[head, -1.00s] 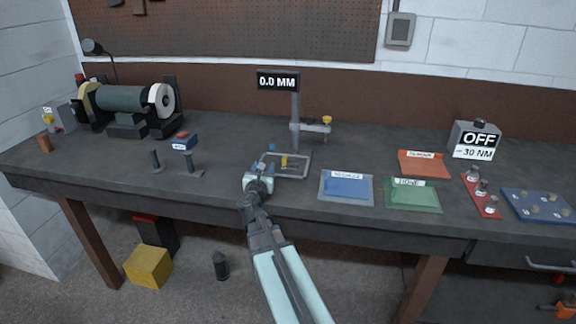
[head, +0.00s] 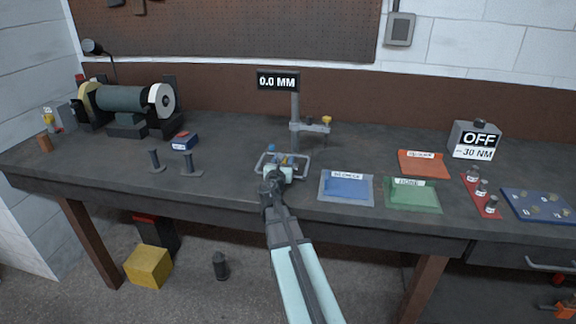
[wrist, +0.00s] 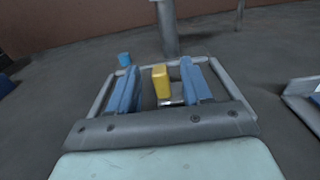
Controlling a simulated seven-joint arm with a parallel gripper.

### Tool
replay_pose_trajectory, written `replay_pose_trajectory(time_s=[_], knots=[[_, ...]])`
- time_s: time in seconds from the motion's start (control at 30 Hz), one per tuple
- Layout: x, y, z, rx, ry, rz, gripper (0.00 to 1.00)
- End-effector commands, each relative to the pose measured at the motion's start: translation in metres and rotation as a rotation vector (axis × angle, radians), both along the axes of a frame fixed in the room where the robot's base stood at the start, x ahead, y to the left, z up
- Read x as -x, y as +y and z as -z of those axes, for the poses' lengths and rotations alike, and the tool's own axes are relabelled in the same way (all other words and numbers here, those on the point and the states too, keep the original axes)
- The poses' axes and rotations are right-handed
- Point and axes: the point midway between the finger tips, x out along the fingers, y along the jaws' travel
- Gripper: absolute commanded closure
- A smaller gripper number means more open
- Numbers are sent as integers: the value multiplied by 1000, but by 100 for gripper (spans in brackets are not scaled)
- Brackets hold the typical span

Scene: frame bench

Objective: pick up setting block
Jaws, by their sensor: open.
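A small upright yellow block (wrist: 161,80), which looks like the setting block, stands inside a low grey metal frame (head: 307,166) at the foot of the gauge stand. My gripper (head: 285,161) is low over the frame. In the wrist view its two blue fingers are apart (wrist: 160,70), with the yellow block between them in the picture and a gap on either side. I cannot tell whether the block is fully within finger depth. In the head view my gripper hides most of the block.
The gauge stand (head: 295,108) with a 0.0 MM display rises just behind. A small blue cylinder (wrist: 124,59) stands at the frame's back left. Blue (head: 346,187) and green (head: 413,195) mats lie to the right.

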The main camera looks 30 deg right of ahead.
Motion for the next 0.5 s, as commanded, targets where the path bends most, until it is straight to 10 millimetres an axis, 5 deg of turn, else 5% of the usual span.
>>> replay_pose_trajectory(time_s=[0.33,0.5], knots=[[-5,-5,0,0,0,-1,51],[-5,-5,0,0,0,-1,66]])
